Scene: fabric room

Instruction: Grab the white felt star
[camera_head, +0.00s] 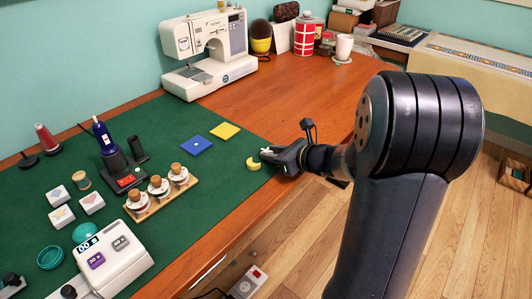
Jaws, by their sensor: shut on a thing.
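My gripper (272,154) is low over the right edge of the green mat, with its fingers pointing left. It is shut on a small white piece, the white felt star (265,150), which shows at the fingertips. Most of the star is hidden by the fingers, and its points are too small to make out. I cannot tell whether it touches the mat. A yellow felt crescent (253,164) lies on the mat just left of and below the fingertips.
Blue (196,145) and yellow (225,131) squares lie left of my gripper on the green mat (225,165). A wooden rack of jars (160,195) stands further left. A white sewing machine (207,55) stands behind. The wooden table (290,95) is clear behind my gripper.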

